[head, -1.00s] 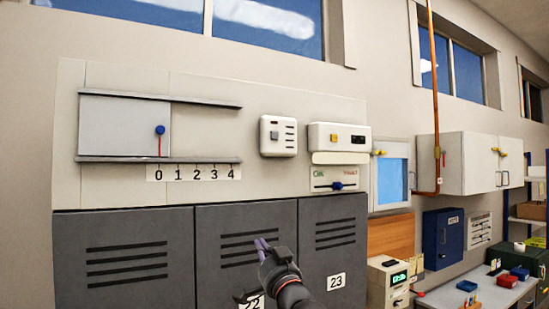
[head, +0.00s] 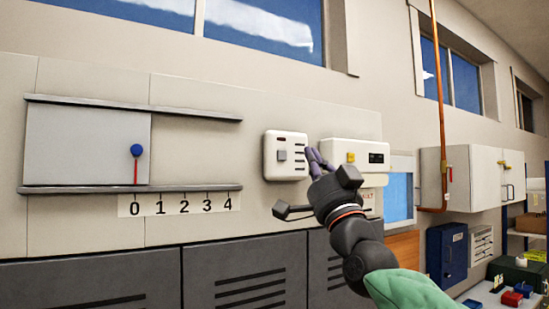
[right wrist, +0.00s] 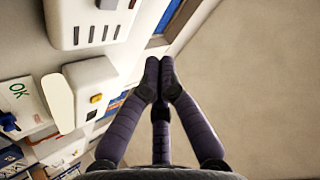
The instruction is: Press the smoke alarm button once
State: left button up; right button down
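A white wall box (head: 270,168) with a grey button (head: 282,155) and dark slots is on the light panel; it looks like the smoke alarm. It also shows at the top left of the right wrist view (right wrist: 66,22). Just right of it is a wider white box (head: 345,146) with a yellow button (head: 351,157) and a dark display. My right gripper (head: 316,160) is raised in front of the wall, its fingertips showing between the two boxes. In the right wrist view its purple fingers (right wrist: 160,75) come together at the tips, holding nothing. No contact with either box is visible. My left gripper is out of view.
Left of the boxes is a sliding panel (head: 80,140) with a blue knob (head: 137,150) above a 0-4 scale (head: 180,204). Grey lockers (head: 90,275) are below. An orange pipe (head: 440,90) and white cabinets (head: 470,175) are at right.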

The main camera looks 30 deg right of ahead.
aim_at(282, 155)
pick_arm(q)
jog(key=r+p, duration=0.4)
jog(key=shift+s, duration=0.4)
pick_arm(e)
jog(key=w, duration=0.7)
jog(key=shift+w+a+r, duration=0.15)
jog(key=shift+a+r, duration=0.05)
jog(key=shift+a, duration=0.15)
jog(key=shift+w, duration=0.2)
dwell(0.9)
jog(key=shift+w, duration=0.2)
